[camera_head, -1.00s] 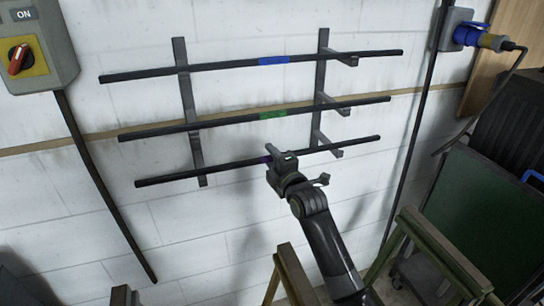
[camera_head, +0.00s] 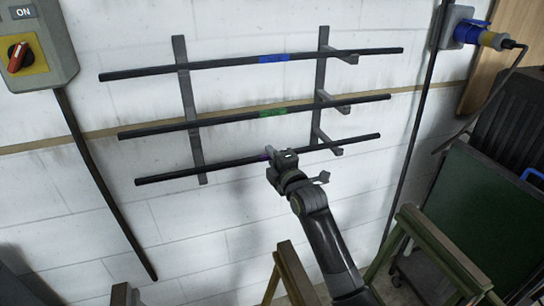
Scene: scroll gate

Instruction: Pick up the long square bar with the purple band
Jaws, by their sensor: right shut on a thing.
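The long square bar with the purple band (camera_head: 205,171) is dark and lies on the lowest arms of the wall rack (camera_head: 187,100). Its purple band (camera_head: 268,152) shows only as a sliver beside my right gripper (camera_head: 281,157). My right gripper reaches up from below and is shut on this bar near its middle, hiding part of it. The bar still appears to lie at the rack's lowest arms. My left gripper is not in view.
Above it on the rack lie a bar with a green band (camera_head: 220,119) and a bar with a blue band (camera_head: 220,64). A switch box (camera_head: 38,45) with a hanging cable is at the left. Trestle-like frames (camera_head: 445,250) stand at the lower right, beside a green panel (camera_head: 485,205).

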